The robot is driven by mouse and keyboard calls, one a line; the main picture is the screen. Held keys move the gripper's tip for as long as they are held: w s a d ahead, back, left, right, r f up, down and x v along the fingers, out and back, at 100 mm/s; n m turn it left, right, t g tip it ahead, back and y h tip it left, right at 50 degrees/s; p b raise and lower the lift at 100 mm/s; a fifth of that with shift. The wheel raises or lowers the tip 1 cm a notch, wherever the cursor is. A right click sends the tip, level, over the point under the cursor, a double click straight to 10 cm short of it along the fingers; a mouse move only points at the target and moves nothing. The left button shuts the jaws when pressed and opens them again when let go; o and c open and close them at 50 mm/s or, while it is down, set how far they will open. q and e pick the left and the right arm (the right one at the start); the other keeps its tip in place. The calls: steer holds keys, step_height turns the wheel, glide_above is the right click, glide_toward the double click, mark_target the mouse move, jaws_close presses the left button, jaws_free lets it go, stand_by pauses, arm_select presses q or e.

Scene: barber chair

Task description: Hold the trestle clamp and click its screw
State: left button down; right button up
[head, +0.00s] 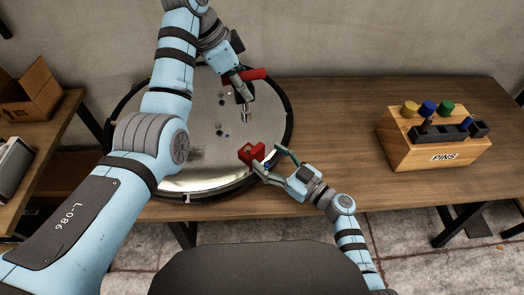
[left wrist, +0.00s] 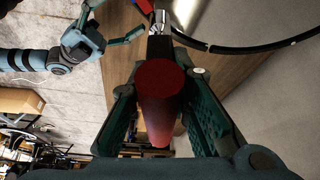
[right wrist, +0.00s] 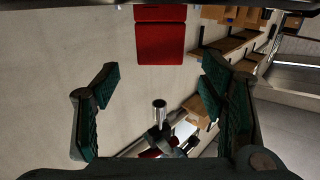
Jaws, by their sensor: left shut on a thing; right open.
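My left gripper (head: 242,90) is shut on a tool with a round red handle (left wrist: 162,85), above the far part of a round mirror-like disc. In the head view the red handle (head: 245,75) crosses the gripper, and a silver end (head: 246,114) points down over the disc. A red block (head: 252,153), seemingly the trestle clamp, is at the disc's near right edge. My right gripper (head: 272,161) is open beside it. In the right wrist view the red block (right wrist: 160,42) lies beyond the parted, empty fingers (right wrist: 155,90). The clamp's screw cannot be made out clearly.
The shiny disc (head: 190,140) with a dark rim lies on a wooden table (head: 340,120); small bits lie on it. A wooden PINS block (head: 435,145) with coloured pegs stands at the right. The table between is clear. A shelf with a box (head: 32,92) is at the left.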

mark_target(260, 151)
steer(key=x, duration=0.5)
steer(key=shift+w+a, duration=0.15)
steer(key=shift+c, duration=0.6)
jaws_close()
stand_by(0.7)
